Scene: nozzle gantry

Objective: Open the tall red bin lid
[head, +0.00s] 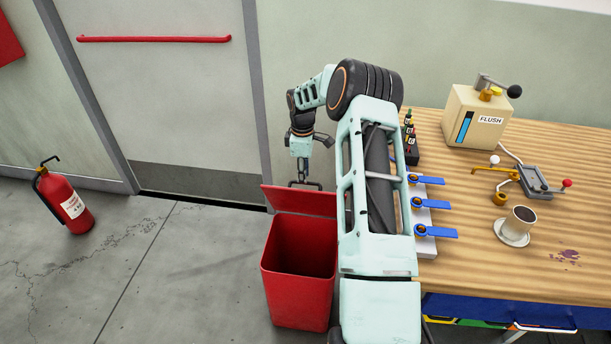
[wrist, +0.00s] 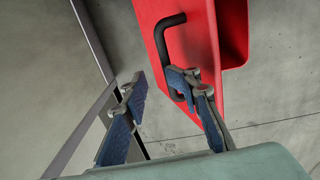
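The tall red bin (head: 299,280) stands on the floor left of the table, its mouth uncovered and its inside showing. Its red lid (head: 300,202) is raised and tilted at the back edge; in the wrist view the lid (wrist: 188,50) fills the upper middle. The black lid handle (head: 304,185) is on the lid's far edge; it also shows in the wrist view (wrist: 160,40). My gripper (wrist: 158,84) is open, with a wide gap between its fingers. The right finger overlaps the handle's lower end in the picture; I cannot tell whether they touch.
A wooden table (head: 470,250) with a flush box (head: 476,117), blue levers (head: 436,205) and a coffee cup (head: 519,222) stands at the right. A door (head: 165,90) is behind the bin. A fire extinguisher (head: 65,202) stands at the left; floor between is clear.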

